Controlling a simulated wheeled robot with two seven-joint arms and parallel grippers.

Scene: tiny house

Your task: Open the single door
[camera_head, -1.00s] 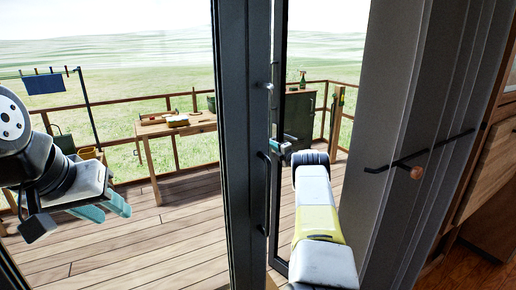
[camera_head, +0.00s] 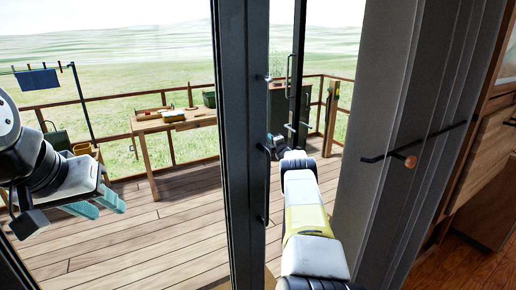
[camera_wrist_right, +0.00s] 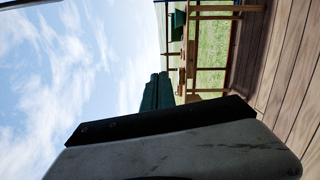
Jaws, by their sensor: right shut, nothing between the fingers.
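The single door (camera_head: 298,60) is a narrow dark-framed leaf, seen nearly edge-on beyond the doorway, swung out over the deck. Dark handle parts show along it. My right arm reaches through the opening. My right gripper (camera_head: 274,141) is at the doorway, left of the door leaf and partly hidden by its own wrist; I cannot tell whether it touches the door. In the right wrist view its teal fingers (camera_wrist_right: 156,92) are together with nothing between them. My left gripper (camera_head: 97,205) hangs at the left, fingers apart and empty, away from the door.
A dark post (camera_head: 241,130) with a vertical handle (camera_head: 265,185) stands just left of my right arm. A grey wall panel (camera_head: 400,110) with a dark bar (camera_head: 420,145) is at the right. Outside are a wooden table (camera_head: 150,128), a dark cabinet and railing. The middle deck is clear.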

